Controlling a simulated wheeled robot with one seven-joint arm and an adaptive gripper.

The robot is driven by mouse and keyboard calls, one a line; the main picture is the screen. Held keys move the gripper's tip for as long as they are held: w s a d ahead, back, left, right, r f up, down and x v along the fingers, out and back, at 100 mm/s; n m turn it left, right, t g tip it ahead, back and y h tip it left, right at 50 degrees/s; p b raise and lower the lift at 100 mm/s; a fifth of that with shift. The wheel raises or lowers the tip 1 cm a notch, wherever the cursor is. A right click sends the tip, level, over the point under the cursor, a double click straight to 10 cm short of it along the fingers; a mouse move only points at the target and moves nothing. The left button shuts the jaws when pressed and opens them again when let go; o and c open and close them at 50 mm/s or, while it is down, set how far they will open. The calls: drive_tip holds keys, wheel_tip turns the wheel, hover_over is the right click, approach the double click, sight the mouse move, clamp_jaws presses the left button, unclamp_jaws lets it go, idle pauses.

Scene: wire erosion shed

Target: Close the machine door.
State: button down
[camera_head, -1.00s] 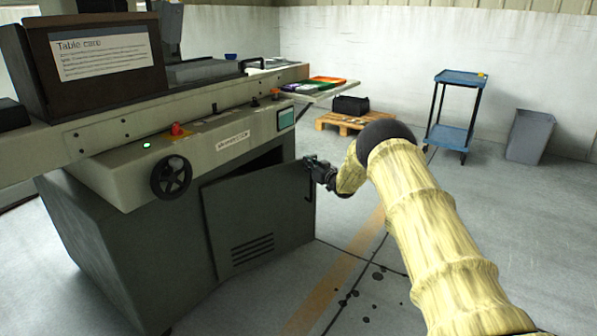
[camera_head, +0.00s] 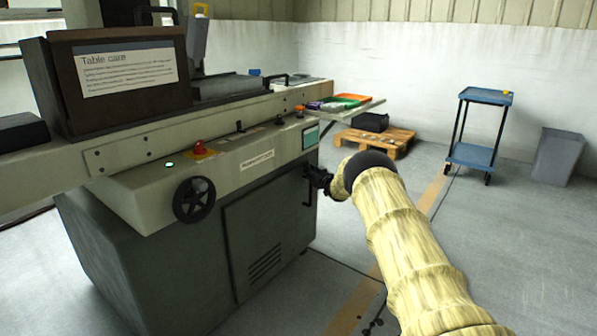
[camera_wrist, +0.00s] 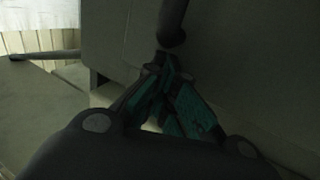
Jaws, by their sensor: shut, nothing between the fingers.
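The machine door (camera_head: 266,236) is a grey panel with vent slots, low on the front of the machine (camera_head: 120,262). It now lies flush or nearly flush with the cabinet front; no dark gap shows along its top. A dark bar handle (camera_head: 308,190) stands at its right edge. My gripper (camera_head: 318,178) is at the upper right of the door, beside the handle. In the wrist view my gripper's fingers (camera_wrist: 165,75) are together and empty, with the tips close to the lower end of the dark handle (camera_wrist: 173,22). Whether they touch it I cannot tell.
A shelf with coloured trays (camera_head: 345,101) juts out above and right of the door. A handwheel (camera_head: 194,200) sticks out at left. A wooden pallet (camera_head: 400,137), a blue cart (camera_head: 472,155) and a grey bin (camera_head: 557,157) stand behind. The floor at right is clear.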

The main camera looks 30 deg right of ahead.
drive_tip(key=shift+w+a+r, duration=0.4)
drive_tip(key=shift+r, duration=0.25)
drive_tip(key=s+d+f+p, duration=0.1)
drive_tip(key=s+d+p, duration=0.4)
drive_tip(key=s, duration=0.8)
drive_tip(key=shift+s+d+f, duration=0.2)
drive_tip(key=shift+s+d, duration=0.15)
drive_tip(key=shift+d, duration=0.15)
